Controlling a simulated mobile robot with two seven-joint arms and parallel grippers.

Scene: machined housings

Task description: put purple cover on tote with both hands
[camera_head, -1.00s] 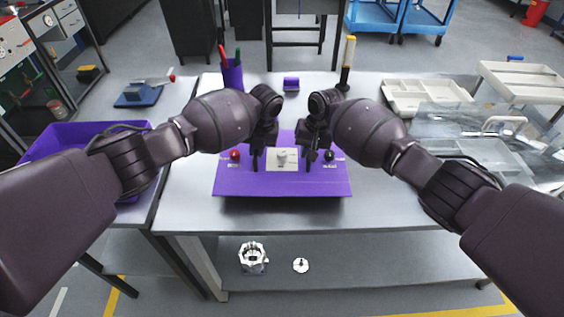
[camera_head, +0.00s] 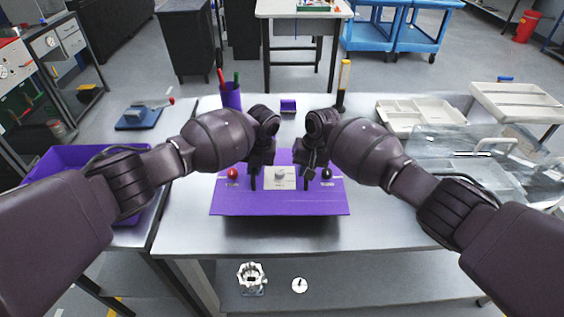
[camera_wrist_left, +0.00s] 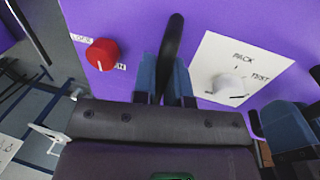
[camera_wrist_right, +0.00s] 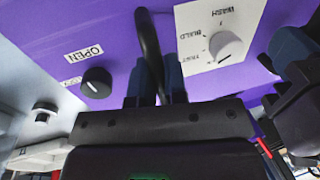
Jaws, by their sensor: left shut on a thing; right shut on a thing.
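The purple cover (camera_head: 280,205) is a flat plate in front of me over the near table. It has a red knob (camera_head: 233,173), a black knob (camera_head: 327,174) and a white panel with a pale dial (camera_head: 280,174). My left gripper (camera_head: 253,182) is shut on a dark handle of the cover (camera_wrist_left: 172,45) between the red knob and the panel. My right gripper (camera_head: 307,182) is shut on the other dark handle (camera_wrist_right: 149,45), beside the black knob. A shadow shows below the cover's front edge; its height is unclear. A purple tote (camera_head: 60,160) stands at the left, partly hidden by my left arm.
A purple pen cup (camera_head: 231,97), a small purple block (camera_head: 288,105) and a yellow-handled tool (camera_head: 343,85) stand at the table's back. Cream trays (camera_head: 405,115) and clear bins (camera_head: 470,145) crowd the right. Metal parts (camera_head: 251,279) lie on the lower shelf.

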